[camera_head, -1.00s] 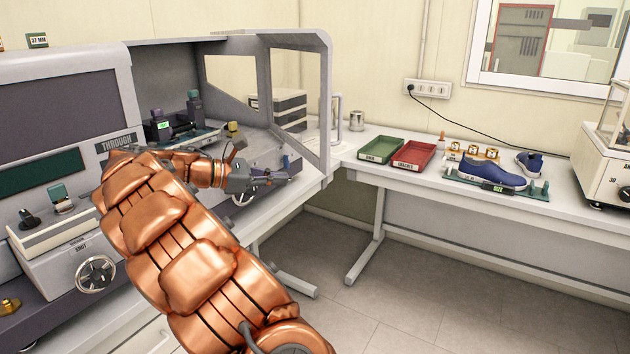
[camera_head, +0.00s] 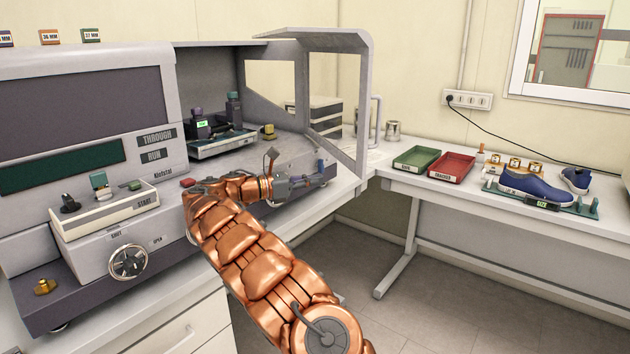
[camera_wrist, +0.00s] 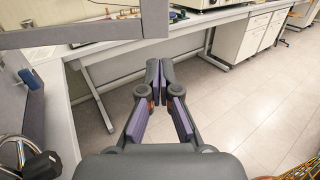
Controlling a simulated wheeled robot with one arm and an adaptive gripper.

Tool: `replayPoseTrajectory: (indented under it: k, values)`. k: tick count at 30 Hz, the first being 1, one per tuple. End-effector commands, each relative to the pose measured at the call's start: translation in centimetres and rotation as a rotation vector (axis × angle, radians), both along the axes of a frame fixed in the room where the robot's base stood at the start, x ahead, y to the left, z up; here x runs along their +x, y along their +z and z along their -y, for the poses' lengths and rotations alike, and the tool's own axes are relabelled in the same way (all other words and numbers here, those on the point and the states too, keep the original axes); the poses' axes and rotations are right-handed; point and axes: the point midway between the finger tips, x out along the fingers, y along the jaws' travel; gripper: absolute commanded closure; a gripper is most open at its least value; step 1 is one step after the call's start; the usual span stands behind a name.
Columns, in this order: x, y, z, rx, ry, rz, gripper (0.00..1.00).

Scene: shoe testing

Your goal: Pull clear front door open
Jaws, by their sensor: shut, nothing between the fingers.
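The clear door's grey frame (camera_head: 364,110) stands at the right end of the grey testing machine, with see-through panes. I cannot tell how far the door is open. My gripper (camera_head: 328,173) is shut and empty, low in front of the machine's chamber and left of the frame's lower right corner. In the wrist view, my gripper's fingertips (camera_wrist: 159,80) meet over the floor. A grey frame bar (camera_wrist: 100,32) crosses the upper left there, apart from the fingers. A blue pad (camera_wrist: 31,78) shows at the left on a dark upright face.
The machine's control panel with its round knob (camera_head: 128,262) is at the left. A green tray (camera_head: 416,158), a red tray (camera_head: 452,166) and a blue shoe (camera_head: 536,187) are on the right bench. Open floor (camera_head: 450,300) lies between machine and bench.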

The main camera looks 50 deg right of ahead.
Motion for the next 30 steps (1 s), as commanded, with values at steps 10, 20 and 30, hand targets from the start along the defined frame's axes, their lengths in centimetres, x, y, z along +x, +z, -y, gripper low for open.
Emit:
replayPoseTrajectory:
  k: [10, 20, 30]
  values:
    - [-3.2, 0.1, 5.2, 0.000, -0.004, -0.001, 1.00]
    - [-5.1, 0.1, 8.6, 0.000, 0.001, 0.000, 1.00]
    - [-5.7, 0.0, 9.5, -0.001, 0.001, -0.001, 1.00]
